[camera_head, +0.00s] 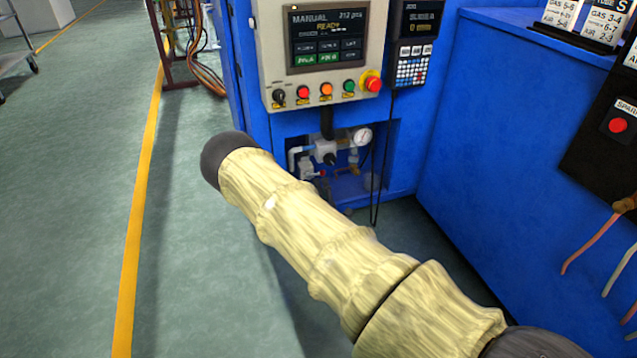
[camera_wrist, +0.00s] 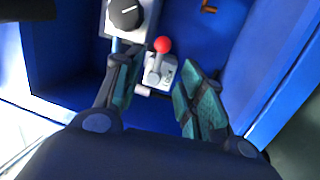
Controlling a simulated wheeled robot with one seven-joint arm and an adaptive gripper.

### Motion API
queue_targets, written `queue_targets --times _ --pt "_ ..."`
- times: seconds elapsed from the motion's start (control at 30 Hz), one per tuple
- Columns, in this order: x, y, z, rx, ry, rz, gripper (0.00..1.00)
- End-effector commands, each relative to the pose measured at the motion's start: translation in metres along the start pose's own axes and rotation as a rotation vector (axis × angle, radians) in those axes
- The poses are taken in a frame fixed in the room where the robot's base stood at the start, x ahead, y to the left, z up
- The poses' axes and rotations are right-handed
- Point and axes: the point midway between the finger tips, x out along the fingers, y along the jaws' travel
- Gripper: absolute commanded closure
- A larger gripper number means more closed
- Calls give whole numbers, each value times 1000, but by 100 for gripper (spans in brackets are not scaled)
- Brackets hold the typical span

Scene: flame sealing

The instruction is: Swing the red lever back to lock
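The red lever (camera_wrist: 162,45) has a round red knob on a short stem. It rises from a light grey base (camera_wrist: 158,74) in a blue recess in the wrist view. My gripper (camera_wrist: 158,88) is open, with one green-padded finger left of the base and the other to its right. The knob lies beyond the gap between the fingers, and nothing is held. I cannot tell whether a finger touches the base.
A grey box with a black rotary knob (camera_wrist: 124,14) sits close to the left finger. Blue walls enclose the recess. In the head view, a control panel (camera_head: 326,50) hangs above a recess with pipes and a pressure gauge (camera_head: 361,137). Open floor (camera_head: 60,200) lies at left.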

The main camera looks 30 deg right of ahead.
Motion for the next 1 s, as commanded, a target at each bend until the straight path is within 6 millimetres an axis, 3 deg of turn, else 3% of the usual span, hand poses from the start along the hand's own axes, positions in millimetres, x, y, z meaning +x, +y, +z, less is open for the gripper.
queue_targets --times 0.2,0.4,1.0 --pt "-40 -1 -1 0 1 -2 60" --pt "-64 -1 0 0 -1 -2 60" --pt "-72 -1 -1 1 0 -1 60"
